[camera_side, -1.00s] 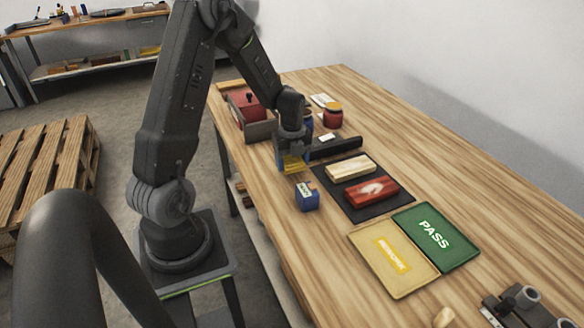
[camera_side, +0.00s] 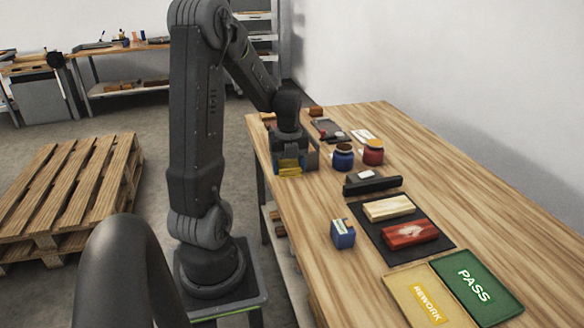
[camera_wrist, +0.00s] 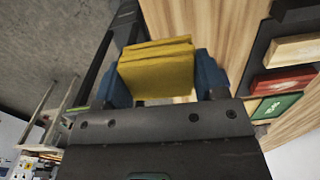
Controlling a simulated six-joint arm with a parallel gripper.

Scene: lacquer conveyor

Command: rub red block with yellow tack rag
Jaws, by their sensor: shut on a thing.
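My gripper (camera_side: 289,163) is at the table's left edge toward the back, shut on the folded yellow tack rag (camera_side: 290,168). In the wrist view the rag (camera_wrist: 155,70) sits between the two blue fingers of my gripper (camera_wrist: 160,80). The red block (camera_side: 408,236), with a pale patch on top, lies on a dark mat (camera_side: 433,252), well to the right and front of my gripper. The red block also shows at the right of the wrist view (camera_wrist: 284,81). The rag and the red block are apart.
A cream block (camera_side: 388,208) lies beside the red block on the mat. A small blue item (camera_side: 342,234) and a black bar-like tool (camera_side: 372,186) stand near. Blue (camera_side: 343,157) and red (camera_side: 373,152) jars are behind. Yellow REWORK (camera_side: 408,284) and green PASS (camera_side: 470,265) trays lie in front.

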